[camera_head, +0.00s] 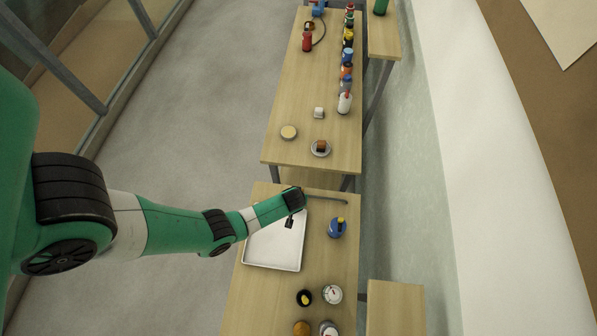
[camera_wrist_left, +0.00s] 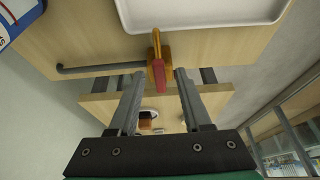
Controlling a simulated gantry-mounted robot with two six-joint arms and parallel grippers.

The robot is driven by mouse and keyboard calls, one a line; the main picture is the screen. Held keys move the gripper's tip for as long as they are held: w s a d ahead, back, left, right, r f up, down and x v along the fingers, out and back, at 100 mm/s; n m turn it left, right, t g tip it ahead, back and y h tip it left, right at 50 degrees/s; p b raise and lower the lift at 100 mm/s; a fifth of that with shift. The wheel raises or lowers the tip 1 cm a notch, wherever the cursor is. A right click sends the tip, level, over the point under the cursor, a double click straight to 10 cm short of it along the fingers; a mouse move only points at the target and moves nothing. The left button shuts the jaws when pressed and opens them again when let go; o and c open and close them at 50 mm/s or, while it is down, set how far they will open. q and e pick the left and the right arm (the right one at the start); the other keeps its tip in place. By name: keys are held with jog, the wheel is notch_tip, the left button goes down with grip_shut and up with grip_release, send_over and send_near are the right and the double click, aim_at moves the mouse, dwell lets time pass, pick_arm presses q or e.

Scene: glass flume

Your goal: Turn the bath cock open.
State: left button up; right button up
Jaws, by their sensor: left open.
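The bath cock (camera_wrist_left: 155,46) shows in the left wrist view as a brass-coloured body with a red lever (camera_wrist_left: 158,74). A grey tube (camera_wrist_left: 98,68) runs left from it along the table; the tube also shows in the head view (camera_head: 328,201). My left gripper (camera_wrist_left: 160,75) is open, with its two fingers on either side of the red lever; I cannot tell whether either touches it. In the head view my left gripper (camera_head: 296,200) is over the far end of the near table and hides most of the cock. My right gripper is not in view.
A white tray (camera_head: 268,262) lies beside the cock, and a blue pot (camera_head: 336,230) with a yellow top stands to the right. Dials and pots stand nearer. Across a gap, the far table (camera_head: 290,158) holds bottles and a small dish (camera_head: 320,148).

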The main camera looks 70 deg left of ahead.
pick_arm(q)
grip_shut()
